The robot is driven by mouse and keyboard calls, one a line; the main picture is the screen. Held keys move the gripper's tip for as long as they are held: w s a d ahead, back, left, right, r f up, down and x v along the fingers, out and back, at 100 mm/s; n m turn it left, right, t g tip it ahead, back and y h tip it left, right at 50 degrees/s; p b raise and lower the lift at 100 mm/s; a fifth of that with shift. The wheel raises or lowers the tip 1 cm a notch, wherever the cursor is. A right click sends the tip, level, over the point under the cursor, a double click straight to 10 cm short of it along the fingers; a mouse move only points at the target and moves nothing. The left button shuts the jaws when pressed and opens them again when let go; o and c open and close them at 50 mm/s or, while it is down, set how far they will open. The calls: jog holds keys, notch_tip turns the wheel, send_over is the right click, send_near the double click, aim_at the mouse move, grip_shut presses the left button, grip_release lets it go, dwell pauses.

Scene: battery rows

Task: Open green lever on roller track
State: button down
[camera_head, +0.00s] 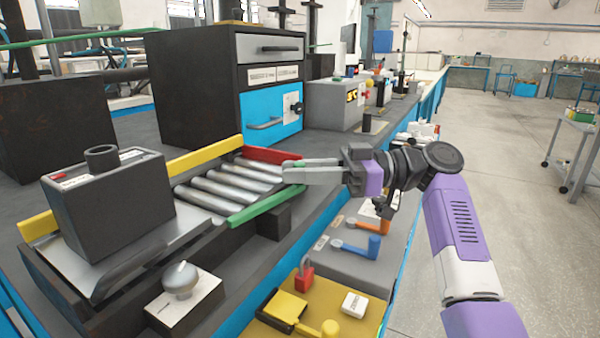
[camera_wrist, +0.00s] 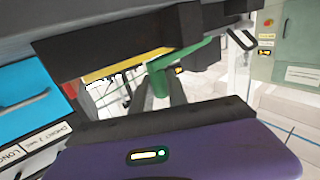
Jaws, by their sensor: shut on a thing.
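The roller track (camera_head: 217,198) has several metal rollers, with a yellow rail (camera_head: 205,155) at the back and a red bar (camera_head: 270,155) at its far end. The green lever (camera_head: 266,206) runs along the track's near edge at a slant. My gripper (camera_head: 284,171) reaches in from the right at the track's far right corner. In the wrist view, the green lever (camera_wrist: 185,57) reaches down between the two fingers, and my gripper (camera_wrist: 158,88) is shut on it. The fingers partly hide the grip point.
A dark grey box with a round top (camera_head: 110,205) stands on the track's left part. A knob on a white plate (camera_head: 180,285) is in front. A black and blue cabinet (camera_head: 268,100) stands behind.

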jog(key=c, duration=1.3)
grip_release()
jog(key=w+d+p, duration=0.1)
jog(key=d, duration=0.6)
jog(key=shift+d, duration=0.3)
jog(key=shift+w, duration=0.1)
